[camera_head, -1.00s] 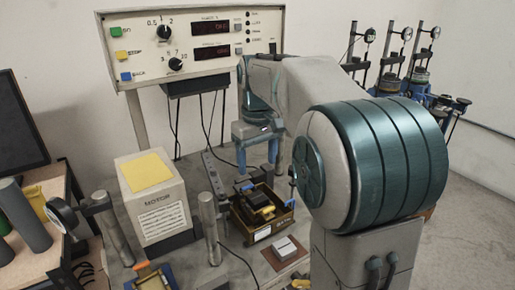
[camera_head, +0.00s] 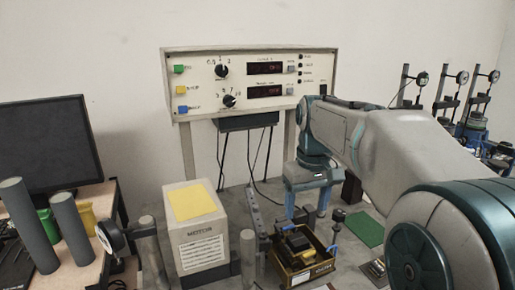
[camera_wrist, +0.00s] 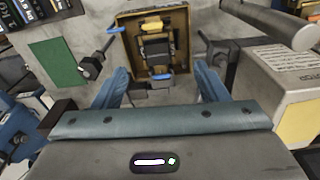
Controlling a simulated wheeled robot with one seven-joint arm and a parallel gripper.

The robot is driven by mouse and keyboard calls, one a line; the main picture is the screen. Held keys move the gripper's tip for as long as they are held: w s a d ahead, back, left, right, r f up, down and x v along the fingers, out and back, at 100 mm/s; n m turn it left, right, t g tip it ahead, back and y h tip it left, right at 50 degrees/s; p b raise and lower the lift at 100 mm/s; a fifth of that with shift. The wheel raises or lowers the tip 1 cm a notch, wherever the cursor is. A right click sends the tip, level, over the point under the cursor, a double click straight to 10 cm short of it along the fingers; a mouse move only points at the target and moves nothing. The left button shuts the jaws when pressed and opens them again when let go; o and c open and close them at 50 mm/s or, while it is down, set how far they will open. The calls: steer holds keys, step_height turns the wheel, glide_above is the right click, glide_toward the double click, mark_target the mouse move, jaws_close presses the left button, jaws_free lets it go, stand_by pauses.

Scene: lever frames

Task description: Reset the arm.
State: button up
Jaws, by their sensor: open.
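My gripper (camera_head: 308,208) hangs pointing down in front of the control panel (camera_head: 250,82), at the end of my grey and teal arm. Beyond the fingers is a brown open tray (camera_wrist: 128,27) holding black and yellow parts. In the head view the tray (camera_head: 285,280) lies on the bench below and in front of the gripper. The fingers seem apart from it.
A motor box (camera_head: 205,235) with a yellow top stands left of the tray. A green mat (camera_head: 365,229) lies to the right. A monitor (camera_head: 48,143) and grey cylinders (camera_head: 70,228) stand at far left. Gauge stands (camera_head: 445,105) are at back right.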

steer(key=s+f+m+t, duration=0.1)
steer(key=s+f, duration=0.5)
steer(key=s, duration=0.2)
steer(key=s+f+m+t, duration=0.1)
steer(key=s+f+m, duration=0.1)
steer(key=s+f, duration=0.3)
steer(key=s, duration=0.4)
steer(key=shift+s+f, duration=0.15)
steer(key=shift+f, duration=0.2)
steer(key=shift+a, duration=0.15)
